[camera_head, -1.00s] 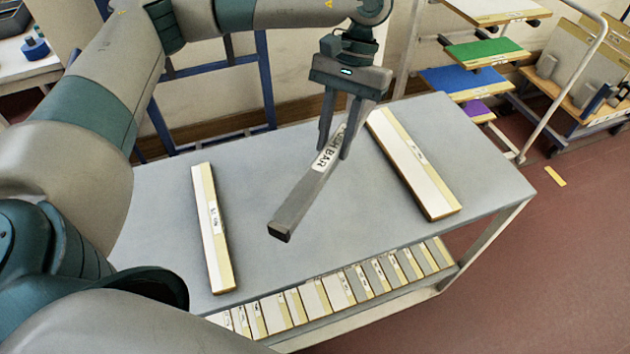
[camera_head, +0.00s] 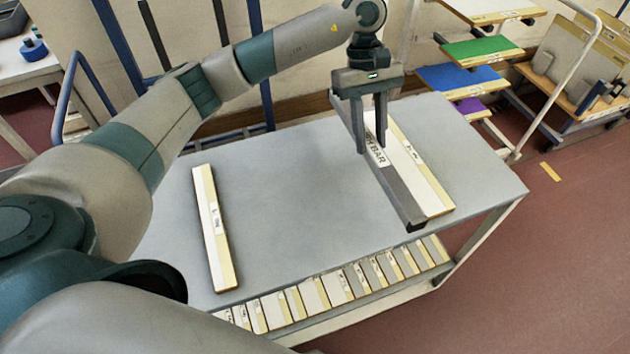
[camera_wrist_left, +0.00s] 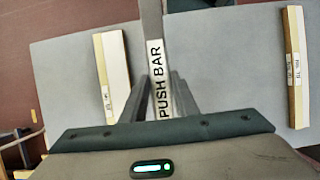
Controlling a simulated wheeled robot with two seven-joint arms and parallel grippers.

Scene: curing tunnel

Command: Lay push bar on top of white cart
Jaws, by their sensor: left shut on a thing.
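The push bar (camera_head: 400,193) is a long dark grey bar with a white label, which reads PUSH BAR in the left wrist view (camera_wrist_left: 152,25). My left gripper (camera_head: 371,148) is shut on it around the label. The bar is over the right part of a cart (camera_head: 290,190) with a grey top and pale frame, probably the white cart. In the head view the bar covers the left edge of a white and yellow plank (camera_head: 418,170). Whether the bar touches the cart top cannot be told. My right gripper is not in view.
Another white and yellow plank (camera_head: 214,228) lies on the left of the cart top; the middle is clear. Several boards (camera_head: 312,292) fill the lower shelf. A rack with green (camera_head: 482,51) and blue shelves stands at back right. A blue frame (camera_head: 262,60) stands behind.

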